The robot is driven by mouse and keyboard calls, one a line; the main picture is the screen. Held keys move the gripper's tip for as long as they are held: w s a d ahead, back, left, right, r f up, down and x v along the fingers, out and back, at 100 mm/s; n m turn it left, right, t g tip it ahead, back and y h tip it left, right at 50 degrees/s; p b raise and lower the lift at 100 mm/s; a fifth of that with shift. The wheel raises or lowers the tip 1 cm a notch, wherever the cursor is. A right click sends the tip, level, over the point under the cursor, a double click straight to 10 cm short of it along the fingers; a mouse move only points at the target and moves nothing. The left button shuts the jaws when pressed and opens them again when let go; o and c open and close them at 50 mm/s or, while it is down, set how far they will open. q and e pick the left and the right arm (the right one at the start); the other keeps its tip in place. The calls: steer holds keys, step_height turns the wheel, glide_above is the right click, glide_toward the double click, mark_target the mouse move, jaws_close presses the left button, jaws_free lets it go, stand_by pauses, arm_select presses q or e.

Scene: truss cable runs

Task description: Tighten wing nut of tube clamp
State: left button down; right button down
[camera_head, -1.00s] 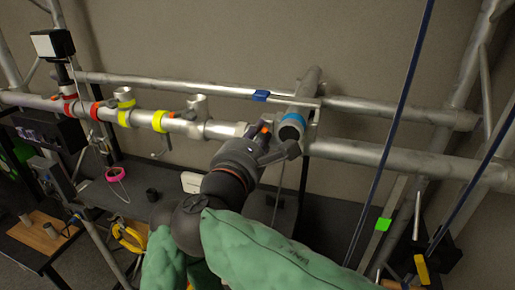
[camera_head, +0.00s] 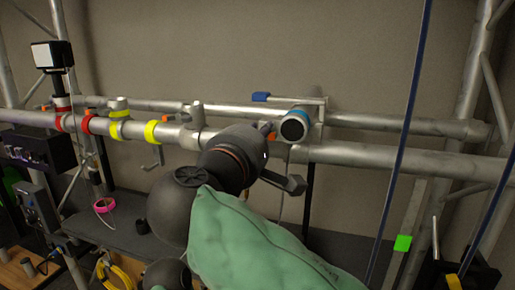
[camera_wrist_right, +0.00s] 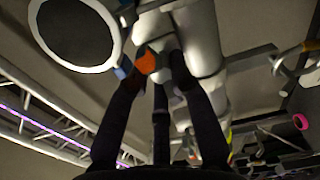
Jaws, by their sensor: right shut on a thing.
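My right gripper (camera_head: 278,157) is at the silver main tube, just left of a cross tube with a blue band (camera_head: 301,117) and a dark open end. One dark finger shows below the tube, and the gripper body hides most of the clamp there. An orange-tipped wing nut (camera_head: 271,135) shows at the gripper's far side. In the right wrist view the wing nut (camera_wrist_right: 147,62) lies between the dark fingertips of the gripper (camera_wrist_right: 160,70), which is closed on it beside the silver tube clamp (camera_wrist_right: 203,45). My left gripper is out of view.
Other clamps with orange tips sit along the main tube (camera_head: 345,154) to the left, near red (camera_head: 87,124) and yellow (camera_head: 152,132) bands. A rear tube (camera_head: 390,121) runs behind. Dark blue cables (camera_head: 402,130) hang at right. A dark shelf (camera_head: 125,235) lies below.

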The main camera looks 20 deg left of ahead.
steer(key=shift+m+b, duration=0.65)
steer(key=shift+m, duration=0.25)
steer(key=c, duration=1.1)
jaws_free()
steer(key=s, duration=1.2)
steer(key=shift+a, duration=0.15)
